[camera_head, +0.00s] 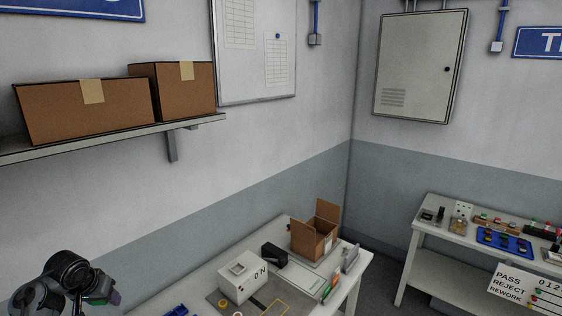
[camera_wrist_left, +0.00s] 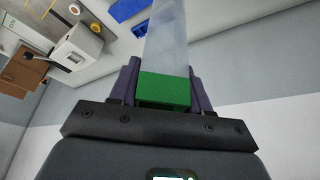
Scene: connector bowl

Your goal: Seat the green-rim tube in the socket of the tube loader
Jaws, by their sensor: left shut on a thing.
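The green-rim tube is in the left wrist view: its green rim (camera_wrist_left: 165,90) sits between my fingers and its translucent grey body (camera_wrist_left: 166,45) points away from my palm. My left gripper (camera_wrist_left: 164,82) is shut on the green rim. In the head view my left gripper (camera_head: 110,298) is at the bottom left, with a small patch of green beside it. A white box (camera_head: 243,280) with a raised square on top stands on the table; I cannot tell whether it is the tube loader. My right gripper is not in view.
The table (camera_head: 285,228) also holds an open cardboard box (camera_head: 315,240), a dark object (camera_head: 274,254) and a yellow ring (camera_head: 223,303). A blue item (camera_wrist_left: 128,10) shows in the left wrist view. A second bench (camera_head: 420,228) stands at the right, and a shelf with cartons hangs upper left.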

